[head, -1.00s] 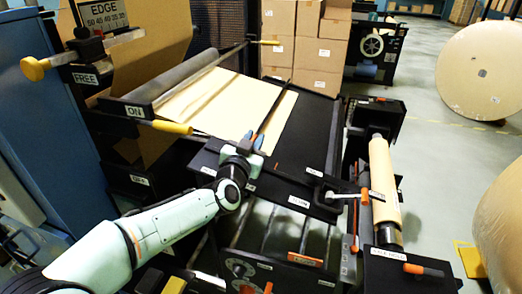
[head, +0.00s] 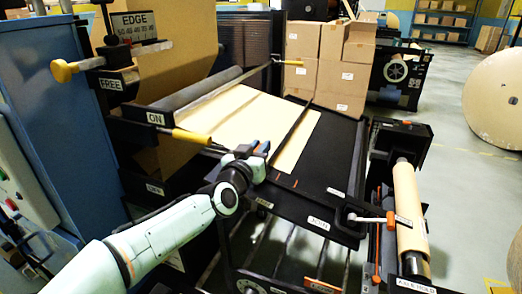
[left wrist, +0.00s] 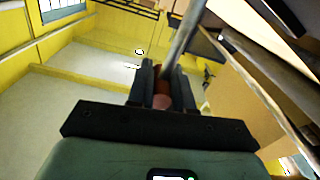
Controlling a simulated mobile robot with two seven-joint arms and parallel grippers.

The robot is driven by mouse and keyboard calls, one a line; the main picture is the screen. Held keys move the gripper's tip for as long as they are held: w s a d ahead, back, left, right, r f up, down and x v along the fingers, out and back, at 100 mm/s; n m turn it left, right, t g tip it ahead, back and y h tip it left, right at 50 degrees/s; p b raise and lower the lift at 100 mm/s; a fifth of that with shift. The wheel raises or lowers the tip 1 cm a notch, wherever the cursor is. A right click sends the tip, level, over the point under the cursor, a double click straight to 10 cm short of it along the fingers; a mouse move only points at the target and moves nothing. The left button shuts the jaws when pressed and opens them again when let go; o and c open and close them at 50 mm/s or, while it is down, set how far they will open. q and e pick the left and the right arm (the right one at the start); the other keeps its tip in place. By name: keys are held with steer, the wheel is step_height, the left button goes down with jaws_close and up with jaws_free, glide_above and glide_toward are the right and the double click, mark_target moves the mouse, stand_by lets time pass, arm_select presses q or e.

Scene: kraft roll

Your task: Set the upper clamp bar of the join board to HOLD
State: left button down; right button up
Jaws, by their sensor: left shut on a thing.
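The join board (head: 335,165) is a black sloping board with a pale kraft sheet (head: 240,115) on it. A dark clamp bar (head: 292,128) lies across the sheet near its right edge. My left gripper (head: 258,152) is at the near end of this bar, at the board's near left edge. In the left wrist view its fingers (left wrist: 162,90) are shut on a reddish-brown grip at the end of a grey rod (left wrist: 182,35). I cannot read a HOLD mark beside the bar. My right gripper is not in view.
A lever with a yellow handle (head: 190,137) stands by the ON label, left of my gripper. A lever with an orange end (head: 400,220) and a kraft roll (head: 407,210) are at the right. Stacked cartons (head: 330,60) stand behind the board.

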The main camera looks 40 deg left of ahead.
arm_select(q)
steer(key=shift+a+f, duration=0.1)
steer(key=shift+f, duration=0.05)
steer(key=c, duration=1)
jaws_free()
steer(key=shift+c, duration=0.2)
steer(key=shift+s, duration=0.1)
steer(key=v, duration=1.3)
